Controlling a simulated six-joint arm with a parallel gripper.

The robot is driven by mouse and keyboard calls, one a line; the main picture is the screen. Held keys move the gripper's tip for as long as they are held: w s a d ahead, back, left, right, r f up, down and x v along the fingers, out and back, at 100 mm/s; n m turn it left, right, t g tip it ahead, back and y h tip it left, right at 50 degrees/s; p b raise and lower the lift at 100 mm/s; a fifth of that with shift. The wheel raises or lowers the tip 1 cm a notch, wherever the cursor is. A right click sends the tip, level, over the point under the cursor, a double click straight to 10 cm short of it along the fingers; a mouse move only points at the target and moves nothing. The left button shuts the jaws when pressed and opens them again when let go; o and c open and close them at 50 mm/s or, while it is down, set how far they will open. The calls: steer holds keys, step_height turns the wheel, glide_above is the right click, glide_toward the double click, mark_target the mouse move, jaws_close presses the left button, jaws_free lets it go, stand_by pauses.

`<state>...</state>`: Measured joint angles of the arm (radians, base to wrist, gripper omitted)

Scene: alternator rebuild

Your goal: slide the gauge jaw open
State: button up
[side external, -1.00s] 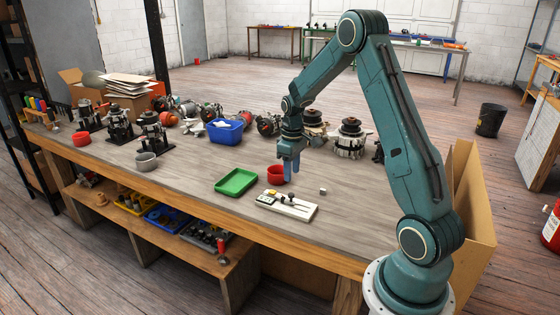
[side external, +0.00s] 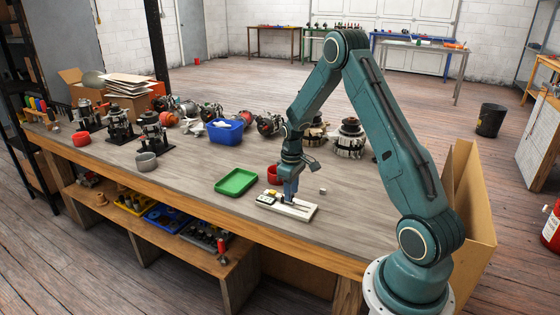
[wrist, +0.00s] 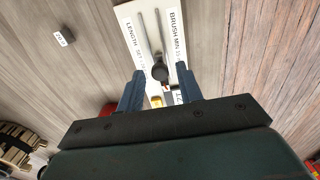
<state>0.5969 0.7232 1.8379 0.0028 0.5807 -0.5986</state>
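The gauge is a white board (side external: 302,213) lying flat near the table's front edge. In the wrist view the board (wrist: 126,12) carries printed labels reading LENGTH and BRUSH MIN, and two dark slots. A dark round knob (wrist: 160,72) on a slim stem stands at the slots' near end; I take it for the jaw's handle. My gripper (side external: 289,202) points down over the board. In the wrist view my gripper (wrist: 160,84) is open, one finger on each side of the knob, with gaps visible. Whether the fingertips touch the board is unclear.
A green tray (side external: 236,193) lies left of the gauge. A red bowl (side external: 272,177) stands just behind it. A small grey block (side external: 322,191) sits to the right. A blue bin (side external: 226,140) and several alternators are farther back. Bare tabletop lies right of the gauge.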

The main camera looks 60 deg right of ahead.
jaws_close()
steer(key=shift+s, duration=1.85)
steer(key=shift+o, duration=1.1)
jaws_free()
steer(key=shift+r, duration=0.1)
step_height(320, 180, up, 14)
